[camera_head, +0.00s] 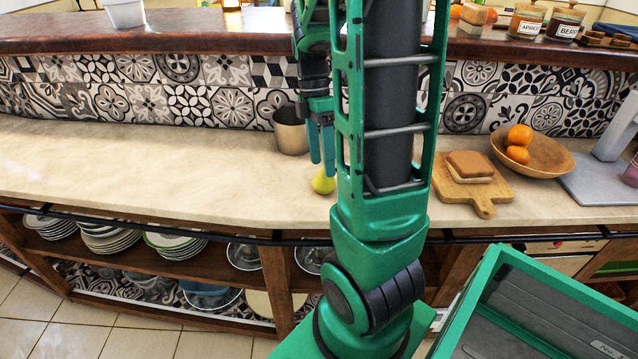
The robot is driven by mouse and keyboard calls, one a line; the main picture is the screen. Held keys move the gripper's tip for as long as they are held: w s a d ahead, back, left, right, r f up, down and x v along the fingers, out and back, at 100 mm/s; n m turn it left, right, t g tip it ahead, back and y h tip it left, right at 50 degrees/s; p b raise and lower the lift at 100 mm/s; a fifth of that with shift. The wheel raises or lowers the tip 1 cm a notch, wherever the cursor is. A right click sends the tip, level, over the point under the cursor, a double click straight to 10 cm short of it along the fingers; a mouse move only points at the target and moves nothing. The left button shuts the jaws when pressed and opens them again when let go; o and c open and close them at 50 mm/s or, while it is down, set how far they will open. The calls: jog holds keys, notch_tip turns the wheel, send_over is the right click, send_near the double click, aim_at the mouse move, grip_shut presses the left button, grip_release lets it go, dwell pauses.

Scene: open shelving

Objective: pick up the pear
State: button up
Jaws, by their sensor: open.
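The pear (323,183) is yellow-green and stands on the pale counter (180,170), close to my arm's green frame. My gripper (321,167) points down with its two teal fingers apart. The fingertips are just above the pear in the picture, and the right one seems to overlap its top. I cannot tell how far the fingers are from it in depth. My arm passes close on the right and may hide part of the pear's right side.
A metal cup (290,131) stands just left of my fingers. To the right are a cutting board (483,198) with bread (470,166) and a wooden bowl (552,158) with oranges (518,145). The counter's left side is clear. A raised wooden ledge (180,36) runs behind.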

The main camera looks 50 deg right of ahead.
aim_at(323, 173)
jog(key=shift+x, duration=2.3)
jog(key=shift+w, duration=0.1)
jog(key=c, duration=1.2)
